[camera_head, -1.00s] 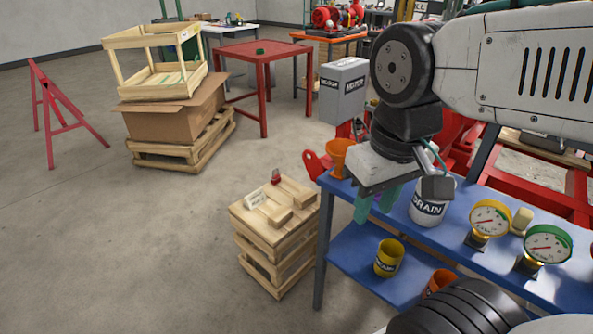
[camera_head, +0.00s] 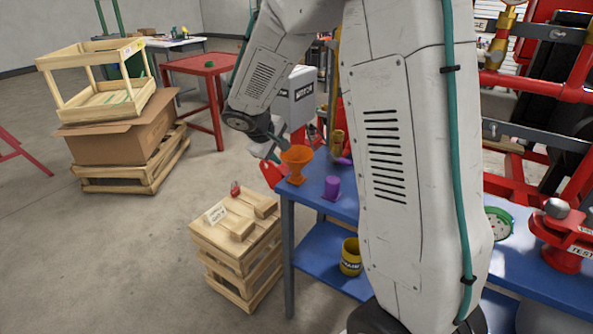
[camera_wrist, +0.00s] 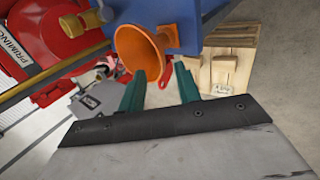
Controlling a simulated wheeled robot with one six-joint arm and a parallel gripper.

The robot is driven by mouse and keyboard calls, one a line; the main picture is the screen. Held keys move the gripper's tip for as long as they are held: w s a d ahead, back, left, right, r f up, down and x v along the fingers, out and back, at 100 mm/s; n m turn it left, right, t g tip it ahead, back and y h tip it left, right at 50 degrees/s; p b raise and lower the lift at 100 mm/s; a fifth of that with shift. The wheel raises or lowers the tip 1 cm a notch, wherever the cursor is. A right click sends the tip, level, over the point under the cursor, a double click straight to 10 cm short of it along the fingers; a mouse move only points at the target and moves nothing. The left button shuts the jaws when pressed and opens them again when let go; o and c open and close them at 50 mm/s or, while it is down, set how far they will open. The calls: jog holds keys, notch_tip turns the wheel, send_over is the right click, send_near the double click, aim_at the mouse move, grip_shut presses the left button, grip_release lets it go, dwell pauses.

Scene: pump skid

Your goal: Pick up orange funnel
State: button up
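The orange funnel (camera_head: 296,160) stands upright at the left corner of the blue bench (camera_head: 313,190), wide mouth up. In the wrist view the funnel (camera_wrist: 138,52) shows its open mouth, with the spout toward the blue bench edge. My gripper (camera_wrist: 160,76) is open, with its two green fingers apart and nothing between them. The funnel lies just beyond the fingertips, toward the left finger, and appears apart from them.
A purple cylinder (camera_head: 332,187) stands on the bench close right of the funnel. A yellow bucket (camera_head: 351,258) is on the lower shelf. A wooden crate (camera_head: 238,250) with blocks stands left of the bench. A grey motor box (camera_head: 301,98) is behind.

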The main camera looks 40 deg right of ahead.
aim_at(287, 161)
jog(key=x, duration=0.8)
jog(key=shift+d+f, duration=0.1)
jog(key=shift+f, duration=0.15)
grip_shut()
